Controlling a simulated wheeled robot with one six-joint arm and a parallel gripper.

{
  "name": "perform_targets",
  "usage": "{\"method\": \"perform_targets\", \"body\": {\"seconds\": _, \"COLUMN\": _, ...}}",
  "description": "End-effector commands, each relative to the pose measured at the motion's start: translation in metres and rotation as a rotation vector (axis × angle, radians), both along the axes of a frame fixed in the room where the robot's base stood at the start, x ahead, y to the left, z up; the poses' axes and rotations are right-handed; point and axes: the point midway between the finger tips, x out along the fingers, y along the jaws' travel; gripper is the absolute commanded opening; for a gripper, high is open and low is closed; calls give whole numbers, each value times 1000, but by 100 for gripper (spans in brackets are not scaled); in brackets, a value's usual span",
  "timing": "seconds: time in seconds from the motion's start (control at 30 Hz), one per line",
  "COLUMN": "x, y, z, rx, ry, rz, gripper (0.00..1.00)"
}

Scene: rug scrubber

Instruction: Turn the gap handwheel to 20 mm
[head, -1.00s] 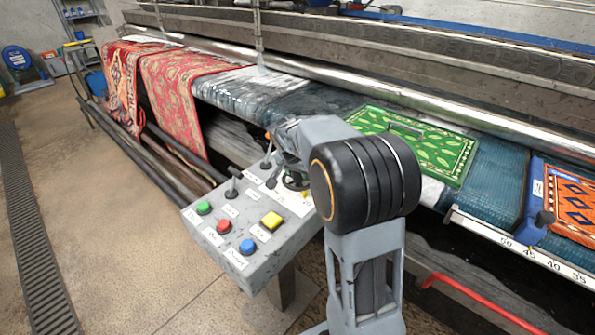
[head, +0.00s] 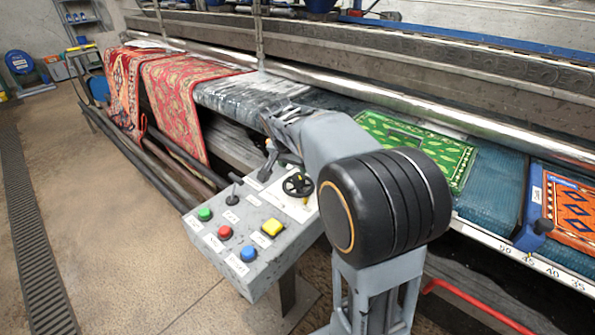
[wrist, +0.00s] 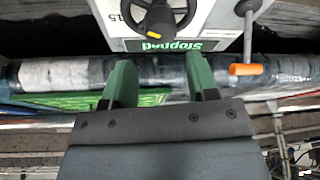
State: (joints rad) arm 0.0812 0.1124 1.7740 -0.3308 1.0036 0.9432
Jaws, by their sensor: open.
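The black gap handwheel (head: 298,185) sits on the grey control box (head: 252,262), uncovered in the head view. In the wrist view the handwheel (wrist: 157,18) is cut off by the top edge, with a yellow mark at its lower rim. A "15" is printed on the white plate beside it; the rest of the scale is out of view, so I cannot tell the setting. My gripper (wrist: 162,78) is open and empty, its green fingers apart from the wheel. In the head view my wrist is beyond the wheel, partly hidden by my arm.
A display (wrist: 165,46) reads "Stopped", upside down. A grey lever (wrist: 247,25) stands beside the wheel. Green (head: 204,214), red (head: 225,232), blue (head: 248,253) and yellow (head: 272,227) buttons are on the box. A green rug (head: 440,150) lies on the belt behind.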

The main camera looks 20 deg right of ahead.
Motion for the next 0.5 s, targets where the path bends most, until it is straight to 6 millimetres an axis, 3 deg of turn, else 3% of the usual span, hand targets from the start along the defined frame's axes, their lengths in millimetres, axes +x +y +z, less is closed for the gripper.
{"method": "perform_targets", "body": {"seconds": 0.2, "x": -9, "y": 11, "z": 35, "rx": 0, "ry": 0, "rz": 1, "gripper": 53}}
{"method": "perform_targets", "body": {"seconds": 0.5, "x": -15, "y": 17, "z": 54, "rx": 0, "ry": 2, "rz": -1, "gripper": 53}}
